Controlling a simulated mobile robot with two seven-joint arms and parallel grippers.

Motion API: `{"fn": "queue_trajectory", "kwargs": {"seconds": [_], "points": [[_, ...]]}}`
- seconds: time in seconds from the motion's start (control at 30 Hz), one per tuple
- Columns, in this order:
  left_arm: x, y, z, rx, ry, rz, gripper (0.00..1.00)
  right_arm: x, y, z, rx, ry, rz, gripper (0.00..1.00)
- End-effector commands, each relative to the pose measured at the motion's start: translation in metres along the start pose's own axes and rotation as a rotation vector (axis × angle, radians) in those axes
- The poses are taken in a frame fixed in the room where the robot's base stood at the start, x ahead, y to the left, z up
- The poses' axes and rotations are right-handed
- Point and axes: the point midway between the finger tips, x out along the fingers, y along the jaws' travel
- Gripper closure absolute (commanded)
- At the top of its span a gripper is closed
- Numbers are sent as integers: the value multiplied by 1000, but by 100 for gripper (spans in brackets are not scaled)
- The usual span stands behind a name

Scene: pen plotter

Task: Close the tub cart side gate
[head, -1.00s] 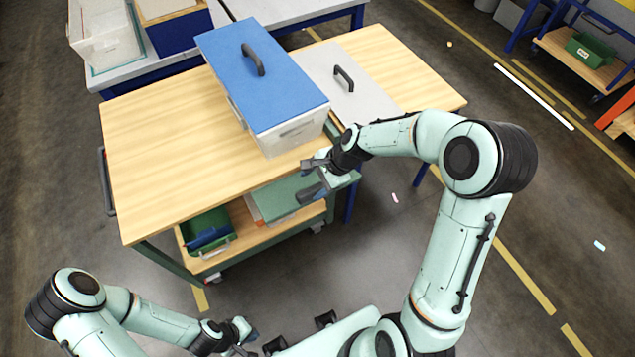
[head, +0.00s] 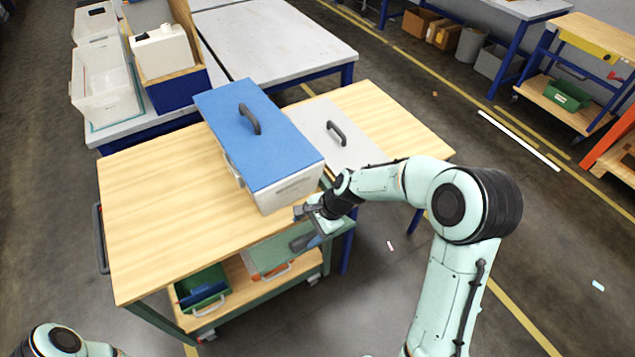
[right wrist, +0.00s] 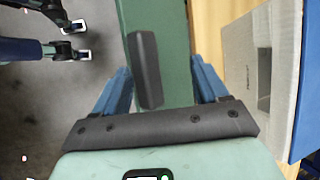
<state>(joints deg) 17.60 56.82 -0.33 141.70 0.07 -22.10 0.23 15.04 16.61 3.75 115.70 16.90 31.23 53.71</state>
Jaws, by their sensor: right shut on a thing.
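The tub cart (head: 150,215) has a wooden top and a green frame. Its side gate (head: 272,256) is a green panel below the top's near right edge, with a dark handle (head: 303,241). My right gripper (head: 314,228) is at the gate, just below the blue-lidded tub. In the right wrist view, the blue fingers (right wrist: 160,88) lie on both sides of the green gate (right wrist: 170,35), with the dark handle (right wrist: 147,70) between them. The exact contact is partly hidden. My left gripper is out of view; only part of my left arm shows at the bottom left.
The lower shelf holds a green bin (head: 203,290). Grey tables (head: 270,45) with boxes are behind. The floor at right is mostly free.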

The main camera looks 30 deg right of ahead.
Motion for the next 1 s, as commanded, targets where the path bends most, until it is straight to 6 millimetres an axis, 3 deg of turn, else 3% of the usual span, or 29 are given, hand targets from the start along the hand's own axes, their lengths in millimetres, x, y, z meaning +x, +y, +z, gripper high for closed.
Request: {"fn": "queue_trajectory", "kwargs": {"seconds": [0.03,0.67,1.0], "points": [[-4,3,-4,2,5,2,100,-7,-10,-9,0,23,-26,43],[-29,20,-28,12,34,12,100,-42,-31,-13,2,26,-23,43],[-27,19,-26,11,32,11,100,-60,-41,-13,3,22,-17,43]]}}
